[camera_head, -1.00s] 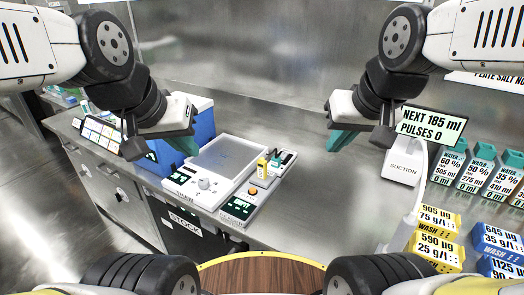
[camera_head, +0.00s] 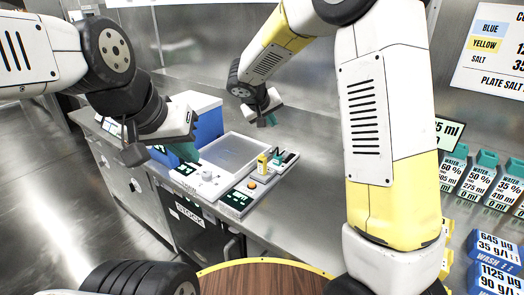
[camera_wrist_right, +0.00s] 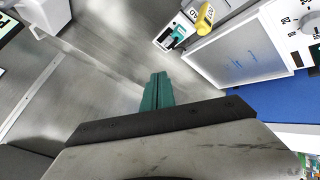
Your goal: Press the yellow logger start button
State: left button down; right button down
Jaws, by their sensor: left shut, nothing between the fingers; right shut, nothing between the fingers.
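An orange-yellow round button (camera_head: 252,184) sits on a white panel with a green display (camera_head: 238,199) at the front of the bench equipment. A small upright yellow object (camera_head: 262,162) stands just behind it; its top also shows in the right wrist view (camera_wrist_right: 205,18). I cannot read a logger label on either. My right gripper (camera_head: 270,120) is shut and empty, above the bench behind the yellow object and apart from it. Its teal fingers (camera_wrist_right: 157,90) are together in the wrist view. My left gripper (camera_head: 186,150) is shut and empty, in front of the blue box.
A white unit with a flat tray (camera_head: 232,150) and knob lies left of the button. A small white device (camera_head: 286,157) lies right of the yellow object. A blue box (camera_head: 208,125) stands behind left. Bottles (camera_head: 481,172) line the right. Bare metal bench lies between.

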jog(key=shift+n+t, duration=0.3)
jog(key=a, duration=0.1)
jog(key=w+a+f, duration=0.2)
jog(key=shift+a+f, duration=0.1)
jog(key=shift+a, duration=0.15)
jog(key=shift+f, duration=0.1)
send_over(261, 158)
jog(key=shift+f, duration=4.3)
jog(key=shift+f, duration=0.1)
jog(key=shift+f, duration=0.35)
jog(key=shift+s+f, duration=0.1)
jog(key=shift+f, duration=0.4)
jog(key=shift+r, duration=0.95)
